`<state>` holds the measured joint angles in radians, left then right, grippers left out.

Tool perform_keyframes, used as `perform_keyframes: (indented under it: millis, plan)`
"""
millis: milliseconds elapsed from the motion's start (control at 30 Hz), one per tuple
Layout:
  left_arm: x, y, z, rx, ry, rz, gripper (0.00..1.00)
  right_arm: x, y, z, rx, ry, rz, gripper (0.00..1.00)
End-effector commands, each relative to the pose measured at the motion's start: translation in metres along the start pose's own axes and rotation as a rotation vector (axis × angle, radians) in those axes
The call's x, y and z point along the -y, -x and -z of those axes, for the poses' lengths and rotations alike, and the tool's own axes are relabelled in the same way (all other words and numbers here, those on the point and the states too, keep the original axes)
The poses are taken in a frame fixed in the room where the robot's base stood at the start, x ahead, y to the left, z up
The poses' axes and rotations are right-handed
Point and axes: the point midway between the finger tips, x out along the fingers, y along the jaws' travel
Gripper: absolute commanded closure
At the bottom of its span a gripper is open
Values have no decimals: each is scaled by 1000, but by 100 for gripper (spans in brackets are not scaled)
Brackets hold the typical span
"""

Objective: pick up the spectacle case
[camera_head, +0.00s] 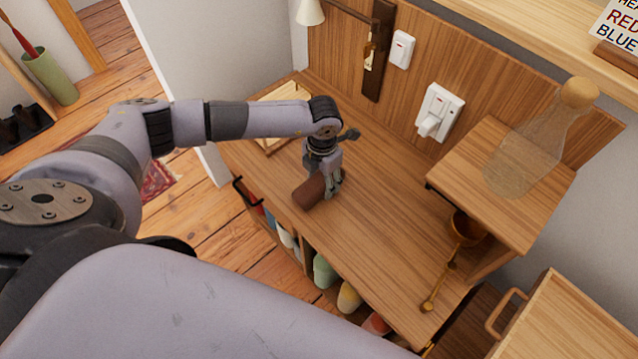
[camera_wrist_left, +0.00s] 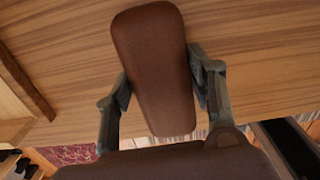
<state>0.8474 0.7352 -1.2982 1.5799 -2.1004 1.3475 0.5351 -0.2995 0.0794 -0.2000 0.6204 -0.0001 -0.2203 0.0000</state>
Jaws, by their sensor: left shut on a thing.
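The spectacle case (camera_head: 309,193) is a brown, rounded, elongated case at the front left of the wooden desk top. My left gripper (camera_head: 330,186) reaches down over it from the left and is shut on it. In the left wrist view the case (camera_wrist_left: 152,70) stands out between the two fingers of the left gripper (camera_wrist_left: 160,88), one finger on each side. I cannot tell whether the case touches the desk or is slightly above it. My right gripper is not in view.
The desk top (camera_head: 385,220) is clear to the right of the case. A wooden tray (camera_head: 268,147) lies behind my left arm. A glass carafe (camera_head: 535,140) stands on a raised shelf at right, with a brass-coloured ladle (camera_head: 438,287) nearby. Wall switches (camera_head: 439,110) are at the back.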

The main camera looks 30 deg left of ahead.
Motion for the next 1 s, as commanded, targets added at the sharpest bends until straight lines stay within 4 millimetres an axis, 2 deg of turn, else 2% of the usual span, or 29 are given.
perform_keyframes:
  millis: [333,667,867,1000]
  plan:
    - [0,0,0,0,0,0,79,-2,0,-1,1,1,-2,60]
    - [0,3,0,1,0,0,80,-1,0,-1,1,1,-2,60]
    - [0,22,-1,3,1,0,80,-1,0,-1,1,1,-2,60]
    - [0,49,-2,5,-1,0,80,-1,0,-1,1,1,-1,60]
